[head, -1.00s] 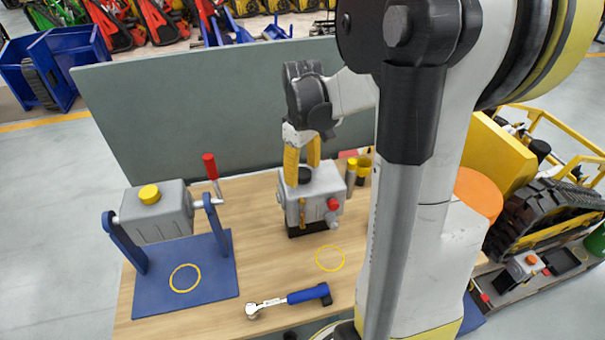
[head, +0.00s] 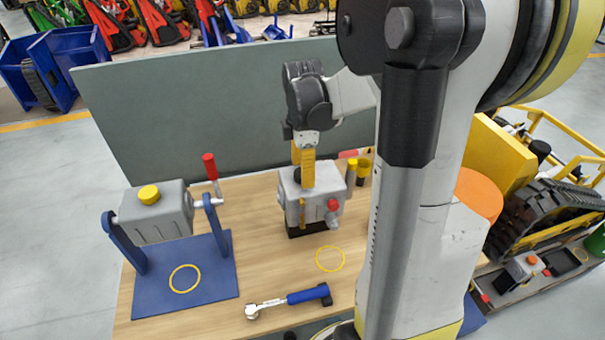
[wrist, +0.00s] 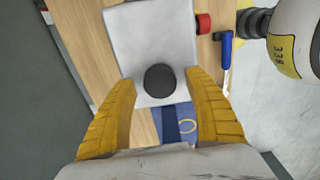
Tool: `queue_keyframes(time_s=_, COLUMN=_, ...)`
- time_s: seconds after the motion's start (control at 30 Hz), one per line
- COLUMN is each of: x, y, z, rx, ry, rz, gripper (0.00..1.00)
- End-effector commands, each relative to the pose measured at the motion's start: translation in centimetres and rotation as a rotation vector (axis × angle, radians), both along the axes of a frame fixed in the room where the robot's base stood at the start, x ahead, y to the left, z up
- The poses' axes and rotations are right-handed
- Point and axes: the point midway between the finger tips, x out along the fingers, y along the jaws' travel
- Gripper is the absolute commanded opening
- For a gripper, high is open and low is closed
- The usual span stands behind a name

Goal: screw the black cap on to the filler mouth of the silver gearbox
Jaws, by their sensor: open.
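The silver gearbox (head: 322,183) stands on the wooden table, with a red knob on its front. The black cap (wrist: 160,81) sits on top of the gearbox in the wrist view. In the head view the cap (head: 297,175) is partly hidden by my yellow finger. My gripper (wrist: 163,75) is open above the gearbox, with one finger on each side of the cap and visible gaps to it. In the head view my gripper (head: 304,184) points down over the gearbox, its fingers nearly in line. The filler mouth is hidden under the cap.
A grey box with a yellow cap (head: 149,194) hangs in a blue stand (head: 210,275) at the left. A blue-handled wrench (head: 290,300) lies in front. Yellow-topped cylinders (head: 363,168) stand close right of the gearbox. A grey panel (head: 180,120) rises behind the table.

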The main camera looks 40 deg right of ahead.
Motion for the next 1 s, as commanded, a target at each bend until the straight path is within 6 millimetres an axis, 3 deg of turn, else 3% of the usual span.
queue_keyframes(time_s=0.13, x=0.01, y=0.02, z=-0.06, rx=0.0, ry=0.0, rz=-0.001, gripper=0.61)
queue_keyframes(time_s=0.17, x=0.01, y=0.02, z=-0.06, rx=0.0, ry=0.0, rz=-0.001, gripper=0.57)
queue_keyframes(time_s=0.3, x=0.01, y=0.02, z=-0.06, rx=0.0, ry=0.0, rz=-0.001, gripper=0.14)
queue_keyframes(time_s=0.33, x=0.01, y=0.02, z=-0.06, rx=0.0, ry=0.0, rz=-0.002, gripper=0.1)
queue_keyframes(time_s=0.63, x=0.01, y=0.02, z=-0.06, rx=0.0, ry=0.0, rz=-0.076, gripper=0.09)
queue_keyframes(time_s=1.0, x=0.0, y=0.02, z=-0.07, rx=0.0, ry=0.0, rz=-0.735, gripper=0.09)
